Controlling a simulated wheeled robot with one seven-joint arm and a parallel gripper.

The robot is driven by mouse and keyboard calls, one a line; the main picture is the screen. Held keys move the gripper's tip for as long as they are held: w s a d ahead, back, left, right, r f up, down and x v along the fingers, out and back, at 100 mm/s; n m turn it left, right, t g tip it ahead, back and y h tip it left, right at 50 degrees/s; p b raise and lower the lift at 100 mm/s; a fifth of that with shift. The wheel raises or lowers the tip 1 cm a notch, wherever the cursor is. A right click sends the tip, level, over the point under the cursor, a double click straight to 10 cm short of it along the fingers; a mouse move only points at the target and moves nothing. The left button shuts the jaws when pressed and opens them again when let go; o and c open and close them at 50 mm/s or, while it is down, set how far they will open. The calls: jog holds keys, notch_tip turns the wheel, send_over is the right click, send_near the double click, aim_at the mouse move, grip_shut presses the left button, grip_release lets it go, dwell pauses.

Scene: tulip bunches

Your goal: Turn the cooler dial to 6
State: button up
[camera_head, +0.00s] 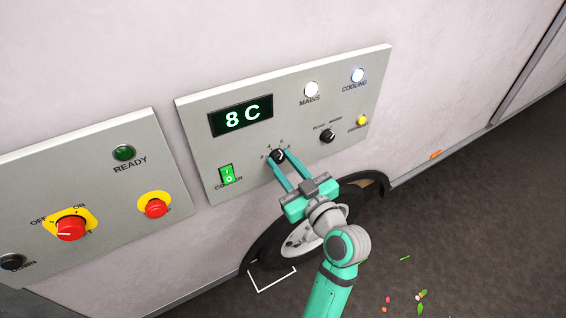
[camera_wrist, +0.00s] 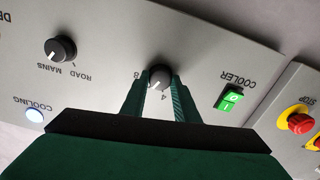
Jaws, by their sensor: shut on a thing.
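The cooler dial (camera_head: 278,155) is a small black knob with a pale face on the grey cooler panel (camera_head: 190,112), below the display (camera_head: 241,116) reading "8 C". My gripper (camera_head: 275,160) has its two green fingers shut on the dial, one on each side. In the wrist view the dial (camera_wrist: 158,77) sits between the fingertips (camera_wrist: 158,82), with the marks 8 and 4 beside it. The finger tips hide part of the scale, and I cannot read the pointer's exact setting.
A green lit cooler switch (camera_head: 227,174) is left of the dial. A second black knob (camera_head: 327,136), a yellow button (camera_head: 361,120) and white lamps (camera_head: 311,89) are to the right. A left panel carries a red rotary switch (camera_head: 71,228) and red stop button (camera_head: 155,208). A wheel (camera_head: 300,240) is below.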

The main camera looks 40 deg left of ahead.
dwell(0.3)
jog(key=o, duration=1.1)
jog(key=shift+c, duration=0.2)
jog(key=shift+d, duration=0.1)
jog(key=v, duration=1)
jog(key=shift+s+d, duration=0.2)
jog(key=shift+d, duration=0.05)
